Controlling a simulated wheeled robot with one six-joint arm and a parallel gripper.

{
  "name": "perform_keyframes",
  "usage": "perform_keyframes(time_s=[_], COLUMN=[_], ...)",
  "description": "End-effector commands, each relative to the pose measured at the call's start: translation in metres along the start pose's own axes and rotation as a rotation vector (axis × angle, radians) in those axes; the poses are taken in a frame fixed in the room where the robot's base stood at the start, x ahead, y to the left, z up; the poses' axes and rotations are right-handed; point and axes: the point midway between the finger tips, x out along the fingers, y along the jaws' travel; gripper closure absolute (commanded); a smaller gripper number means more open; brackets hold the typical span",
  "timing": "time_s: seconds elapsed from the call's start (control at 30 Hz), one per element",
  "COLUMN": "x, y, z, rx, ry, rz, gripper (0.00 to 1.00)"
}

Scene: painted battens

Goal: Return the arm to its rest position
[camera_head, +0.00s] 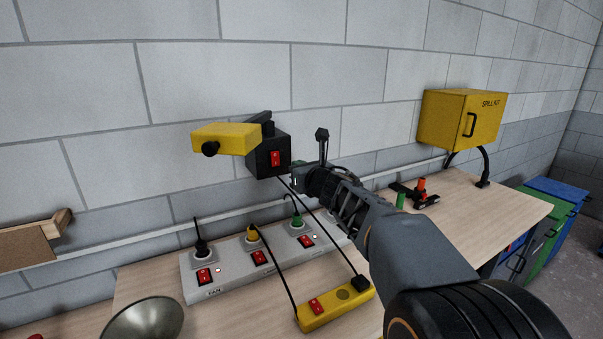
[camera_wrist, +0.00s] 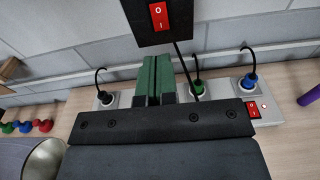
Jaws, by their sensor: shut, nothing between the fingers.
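My gripper (camera_head: 298,180) is raised above the workbench, in front of the block wall, just right of and below a black switch box (camera_head: 255,160) with a red rocker switch. My arm reaches in from the lower right. In the wrist view my gripper's green fingers (camera_wrist: 155,82) lie close together, shut and empty. They point toward the wall, over the white socket strip (camera_wrist: 222,102) and below the black switch box (camera_wrist: 150,28). I cannot tell whether the fingers touch anything.
A white socket strip (camera_head: 225,283) with plugs and red switches lies on the bench (camera_head: 135,285). A yellow switched block (camera_head: 345,309) trails a cable nearby. A metal bowl-like shade (camera_head: 145,320) is in front. A yellow spill kit cabinet (camera_head: 445,120) hangs right. Open wall lies above.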

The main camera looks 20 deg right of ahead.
Motion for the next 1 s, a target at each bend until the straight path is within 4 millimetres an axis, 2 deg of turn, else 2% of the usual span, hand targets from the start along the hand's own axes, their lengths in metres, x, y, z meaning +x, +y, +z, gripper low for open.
perform_keyframes(time_s=[0.2, 0.77, 0.87, 0.93, 1.0], x=[-0.010, -0.010, -0.010, -0.012, -0.018], y=[-0.001, -0.002, -0.011, -0.024, -0.041], z=[0.000, -0.001, -0.004, -0.015, -0.038], rx=[0.001, 0.038, 0.184, 0.390, 0.674], ry=[0.000, 0.002, 0.016, 0.031, 0.048], rz=[-0.001, -0.006, -0.055, -0.141, -0.271], gripper=[1.00, 1.00, 1.00, 1.00, 1.00])
